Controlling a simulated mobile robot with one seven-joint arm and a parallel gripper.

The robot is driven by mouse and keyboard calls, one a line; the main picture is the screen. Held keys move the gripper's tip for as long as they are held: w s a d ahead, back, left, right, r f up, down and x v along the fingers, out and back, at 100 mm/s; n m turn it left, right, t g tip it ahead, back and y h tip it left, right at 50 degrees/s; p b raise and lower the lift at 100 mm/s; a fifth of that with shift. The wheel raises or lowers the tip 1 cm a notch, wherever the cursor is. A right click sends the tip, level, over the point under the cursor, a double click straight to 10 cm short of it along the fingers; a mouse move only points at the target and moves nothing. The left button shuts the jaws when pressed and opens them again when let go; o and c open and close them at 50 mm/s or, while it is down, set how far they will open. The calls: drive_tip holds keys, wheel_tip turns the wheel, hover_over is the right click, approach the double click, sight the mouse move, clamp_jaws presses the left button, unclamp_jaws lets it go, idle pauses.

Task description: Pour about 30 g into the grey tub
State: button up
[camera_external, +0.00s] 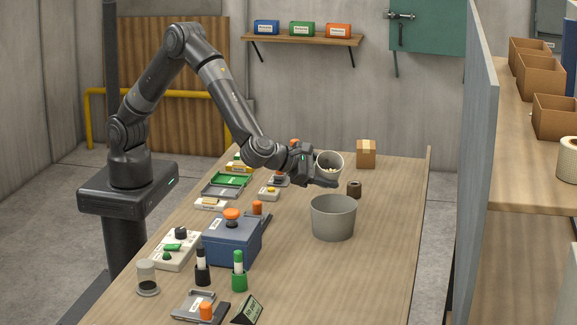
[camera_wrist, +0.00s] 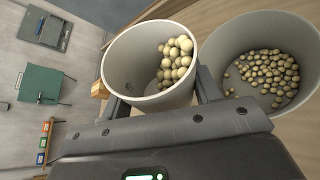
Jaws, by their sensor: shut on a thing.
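The grey tub (camera_external: 333,220) stands on the table, right of its middle. In the wrist view the grey tub (camera_wrist: 240,45) has several tan pellets (camera_wrist: 268,75) spread over its floor. My gripper (camera_external: 318,178) is shut on a light grey cup (camera_external: 329,160), which it holds above and just behind the tub. In the wrist view the cup (camera_wrist: 122,70) is tilted, with more pellets (camera_wrist: 176,60) gathered against one side of its wall. No pellets show in the air between cup and tub. The tub's inside is hidden in the external view.
A small dark brown roll (camera_external: 354,190) and a cardboard box (camera_external: 366,154) stand behind the tub. A blue box (camera_external: 233,240), green-capped marker (camera_external: 238,270) and trays crowd the table's left side. The table's front right is clear. A grey partition (camera_external: 480,150) rises at the right.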

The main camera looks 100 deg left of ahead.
drive_tip(key=shift+s+a+f+n+t+h+b, duration=0.2)
drive_tip(key=shift+s+a+f+n+h+b, duration=0.1)
drive_tip(key=shift+a+f+n+h, duration=0.3)
drive_tip(key=shift+s+a+f+n+t+h+b, duration=0.2)
drive_tip(key=shift+s+a+f+n+h, duration=0.15)
drive_tip(key=shift+a+n, duration=0.45)
drive_tip(key=shift+s+a+f+n+t+h, duration=0.1)
drive_tip(key=shift+a+f+n+t+h, duration=0.2)
drive_tip(key=shift+n+h, duration=0.25)
